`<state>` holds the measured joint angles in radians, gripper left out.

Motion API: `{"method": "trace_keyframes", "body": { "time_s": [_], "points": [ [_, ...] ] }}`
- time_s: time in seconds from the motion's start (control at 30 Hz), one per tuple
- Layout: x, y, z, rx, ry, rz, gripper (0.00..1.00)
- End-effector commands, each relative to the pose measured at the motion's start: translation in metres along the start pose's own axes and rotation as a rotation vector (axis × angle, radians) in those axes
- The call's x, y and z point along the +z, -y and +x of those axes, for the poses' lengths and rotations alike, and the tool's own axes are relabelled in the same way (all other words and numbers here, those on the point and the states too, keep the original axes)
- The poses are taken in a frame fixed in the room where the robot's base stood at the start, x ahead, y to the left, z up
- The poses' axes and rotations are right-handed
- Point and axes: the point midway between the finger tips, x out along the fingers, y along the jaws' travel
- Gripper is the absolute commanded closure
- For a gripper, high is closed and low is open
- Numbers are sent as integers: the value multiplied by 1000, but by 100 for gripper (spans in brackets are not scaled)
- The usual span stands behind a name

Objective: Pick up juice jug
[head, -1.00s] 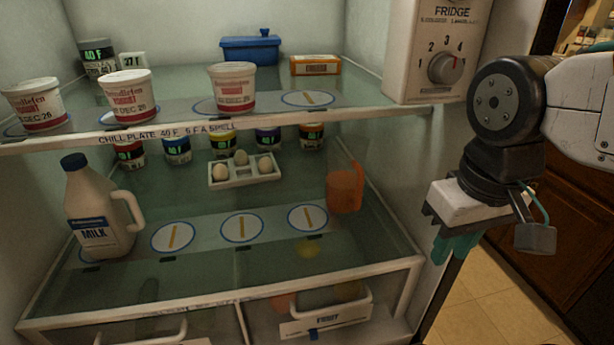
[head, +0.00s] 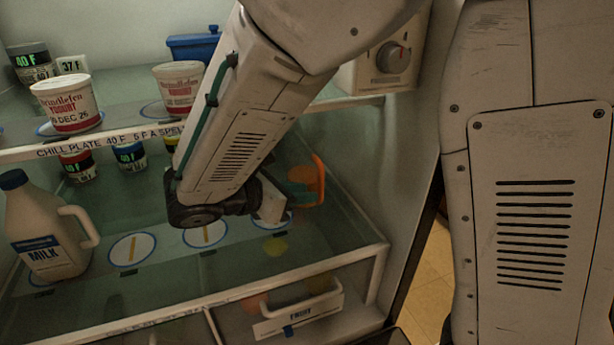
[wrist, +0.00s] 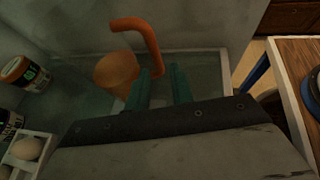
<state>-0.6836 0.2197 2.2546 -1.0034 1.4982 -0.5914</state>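The juice jug is an orange jug with a looped handle on the middle fridge shelf near the right wall. In the head view the juice jug (head: 319,178) is partly hidden by my gripper (head: 298,192). In the wrist view the juice jug (wrist: 115,70) stands just ahead and left of my gripper (wrist: 160,75). Its handle (wrist: 140,28) arches right, and its lower end shows between the two teal fingertips or just beyond them. The fingers are apart, with a gap between them. I cannot tell whether either touches the handle.
A milk jug (head: 43,235) stands at the left of the same shelf. Yogurt tubs (head: 68,104) stand on the shelf above. Eggs in a holder (wrist: 22,155) show at the wrist view's lower left, near small jars (wrist: 25,75). The fridge wall is close on the right.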

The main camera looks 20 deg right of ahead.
Motion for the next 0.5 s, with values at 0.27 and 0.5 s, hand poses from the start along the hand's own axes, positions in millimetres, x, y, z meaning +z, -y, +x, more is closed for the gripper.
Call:
{"method": "trace_keyframes", "body": {
  "time_s": [0.27,0.5],
  "points": [
    [5,-2,30,1,9,-15,77],
    [9,-4,66,0,8,-13,77]
  ]
}}
